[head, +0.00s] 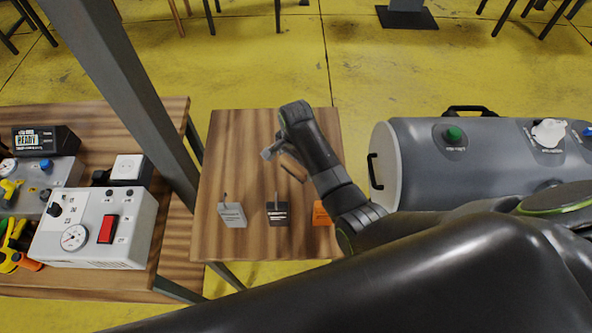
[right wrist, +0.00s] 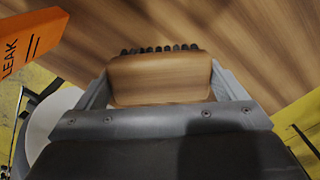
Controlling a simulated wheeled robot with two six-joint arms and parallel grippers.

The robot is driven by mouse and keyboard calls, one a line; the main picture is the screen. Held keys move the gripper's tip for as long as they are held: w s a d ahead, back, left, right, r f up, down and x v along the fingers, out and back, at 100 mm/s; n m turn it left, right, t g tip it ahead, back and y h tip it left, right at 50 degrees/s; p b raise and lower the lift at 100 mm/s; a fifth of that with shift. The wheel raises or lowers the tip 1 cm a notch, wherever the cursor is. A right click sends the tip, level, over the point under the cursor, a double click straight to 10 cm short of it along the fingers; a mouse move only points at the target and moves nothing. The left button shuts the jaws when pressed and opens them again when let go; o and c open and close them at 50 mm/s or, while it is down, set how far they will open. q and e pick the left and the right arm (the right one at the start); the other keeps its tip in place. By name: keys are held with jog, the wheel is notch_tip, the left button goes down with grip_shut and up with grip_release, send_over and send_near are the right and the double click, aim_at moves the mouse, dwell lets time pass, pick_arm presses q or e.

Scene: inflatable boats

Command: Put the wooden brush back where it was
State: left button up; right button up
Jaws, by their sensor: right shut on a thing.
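The wooden brush (right wrist: 160,80) is between the two grey fingers of my right gripper (right wrist: 162,88) in the right wrist view. Its block is light brown and its dark bristles show along the far edge, over the wooden table top. In the head view my right gripper (head: 278,158) is over the small wooden table (head: 235,150), with a brown part of the brush (head: 292,174) showing beside it. I cannot tell whether the brush touches the table. My left gripper is not in view.
A grey tag (head: 232,215), a black tag (head: 277,214) and an orange tag (head: 321,213) stand along the table's near part. A grey cylinder (head: 450,165) is at right. The table's far left is clear.

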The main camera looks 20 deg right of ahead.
aim_at(296, 170)
jog(key=shift+f, duration=2.6)
jog(key=shift+f, duration=0.15)
jog(key=o, duration=0.7)
jog(key=shift+w+r, duration=0.1)
jog(key=shift+r, duration=0.55)
notch_tip(296, 170, up, 11)
jog(key=shift+r, duration=0.1)
